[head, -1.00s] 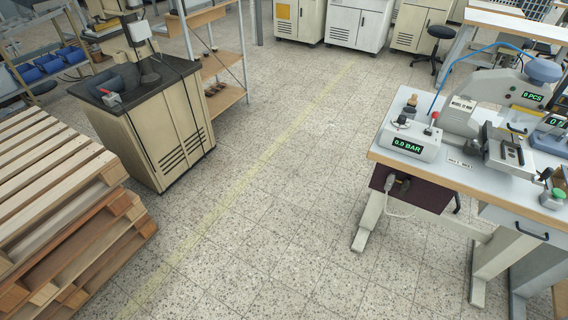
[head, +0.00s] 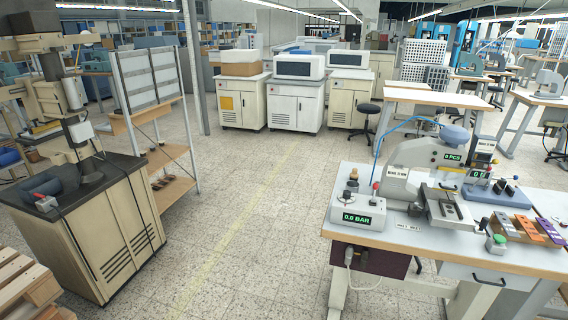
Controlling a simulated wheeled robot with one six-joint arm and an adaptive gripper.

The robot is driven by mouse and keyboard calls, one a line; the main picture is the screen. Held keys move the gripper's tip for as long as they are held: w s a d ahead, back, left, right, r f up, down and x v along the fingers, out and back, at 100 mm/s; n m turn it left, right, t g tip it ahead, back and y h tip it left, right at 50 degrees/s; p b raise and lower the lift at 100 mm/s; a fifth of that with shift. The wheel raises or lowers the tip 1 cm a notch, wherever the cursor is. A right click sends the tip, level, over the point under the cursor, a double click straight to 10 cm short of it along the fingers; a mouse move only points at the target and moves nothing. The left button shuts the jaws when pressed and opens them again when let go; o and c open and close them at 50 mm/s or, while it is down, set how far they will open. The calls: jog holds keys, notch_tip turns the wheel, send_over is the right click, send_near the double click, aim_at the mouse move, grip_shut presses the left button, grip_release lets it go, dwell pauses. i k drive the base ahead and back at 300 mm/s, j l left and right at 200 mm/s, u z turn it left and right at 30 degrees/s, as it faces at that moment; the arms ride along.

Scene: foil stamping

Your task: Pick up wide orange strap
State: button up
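Several coloured strips lie side by side on the right part of the workbench (head: 393,240). One is orange-brown (head: 503,226), one is brighter orange (head: 526,229) and one is purple (head: 550,232). They are small and far off. I cannot tell which of them is the wide orange strap. The stamping press (head: 415,170) stands on the bench to their left. My gripper is not in view.
A pressure box (head: 357,212) reading 0.0 BAR sits at the bench's left end. A beige cabinet (head: 115,235) stands at left, with pallets (head: 22,285) at the lower left corner. A black stool (head: 365,118) stands behind. The tiled floor between is clear.

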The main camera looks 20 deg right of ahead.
aim_at(531, 232)
jog(key=z, duration=1.55)
